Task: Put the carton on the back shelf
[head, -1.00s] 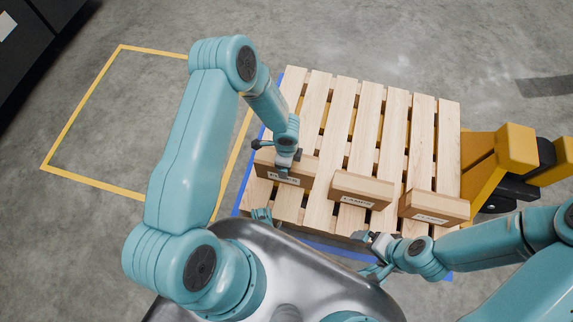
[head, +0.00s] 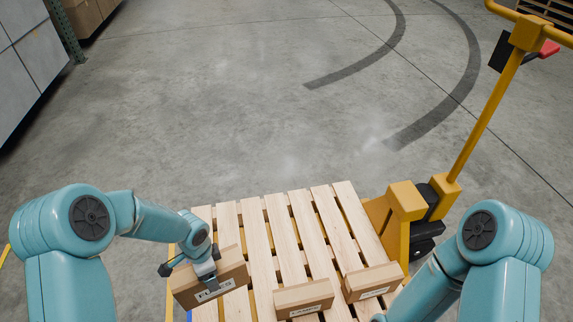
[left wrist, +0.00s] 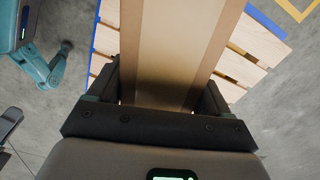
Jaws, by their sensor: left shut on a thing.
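My left gripper (head: 206,272) is shut on a brown carton (head: 232,271) with a white label that looks like "FUSES". The carton is at the left side of the wooden pallet (head: 262,238) and its left end reaches past the pallet's edge. In the left wrist view the carton (left wrist: 178,50) fills the space between the two dark fingers (left wrist: 160,95), with slats behind it. It looks raised, but the gap is hard to judge. My right arm comes in at the right; its gripper is cut off below the head view. No back shelf is clearly identifiable.
Two more labelled cartons, one in the middle (head: 303,293) and one at the right (head: 372,278), lie on the pallet's near part. A yellow pallet jack (head: 406,207) stands at the pallet's right. Open floor lies beyond the pallet.

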